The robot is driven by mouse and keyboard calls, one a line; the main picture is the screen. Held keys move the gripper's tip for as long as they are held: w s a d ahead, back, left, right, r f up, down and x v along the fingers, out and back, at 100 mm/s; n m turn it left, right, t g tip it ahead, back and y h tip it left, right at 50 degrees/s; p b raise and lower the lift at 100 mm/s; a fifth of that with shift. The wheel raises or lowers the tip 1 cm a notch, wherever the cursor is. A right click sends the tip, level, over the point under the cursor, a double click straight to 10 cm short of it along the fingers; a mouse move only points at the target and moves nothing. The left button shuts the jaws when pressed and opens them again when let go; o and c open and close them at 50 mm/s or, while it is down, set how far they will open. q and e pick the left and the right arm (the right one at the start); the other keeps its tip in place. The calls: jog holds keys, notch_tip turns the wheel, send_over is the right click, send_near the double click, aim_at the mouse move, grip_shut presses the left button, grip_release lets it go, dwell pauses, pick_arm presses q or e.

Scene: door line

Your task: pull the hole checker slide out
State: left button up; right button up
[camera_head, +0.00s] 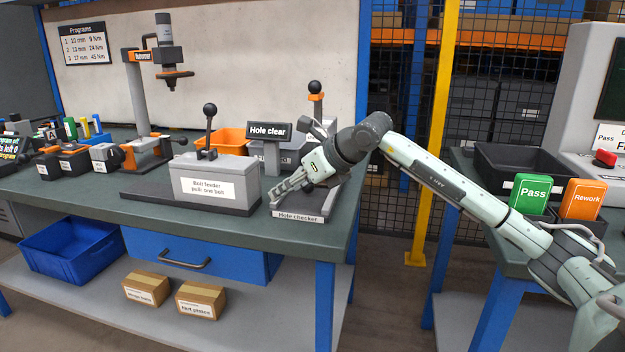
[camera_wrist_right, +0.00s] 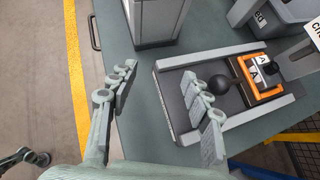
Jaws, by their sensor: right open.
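The hole checker (camera_head: 300,214) stands at the right end of the green bench, with its name on the front edge. Its grey base also shows in the right wrist view (camera_wrist_right: 184,128). There a black ball knob (camera_wrist_right: 218,84) sits on the slide, beside an orange holder (camera_wrist_right: 263,94) with parts marked A. My right gripper (camera_head: 277,193) is over the checker in the head view and hides most of the slide. In the wrist view my right gripper (camera_wrist_right: 160,74) is open and empty, its right finger over the base near the knob. My left gripper is out of view.
The bolt feeder (camera_head: 214,180) stands left of the checker. Across a floor gap, a second bench carries a black bin (camera_head: 520,166) and Pass (camera_head: 531,194) and Rework (camera_head: 582,199) blocks.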

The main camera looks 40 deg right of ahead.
aim_at(310, 184)
jog(key=d+h, duration=0.1)
jog(key=d, duration=0.1)
jog(key=d+r+h, duration=0.1)
jog(key=d, duration=0.2)
jog(key=d+r+h, duration=0.1)
jog(key=d, duration=0.2)
jog(key=shift+s+m, duration=0.35)
jog(key=shift+m, duration=0.05)
jog(key=p+x, duration=0.1)
jog(key=x, duration=0.5)
jog(key=shift+w+f, duration=0.2)
jog(key=shift+f, duration=0.15)
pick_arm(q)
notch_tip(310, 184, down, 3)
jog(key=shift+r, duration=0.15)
pick_arm(e)
jog(key=shift+w+f, duration=0.25)
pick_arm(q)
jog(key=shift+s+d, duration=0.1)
pick_arm(e)
grip_shut()
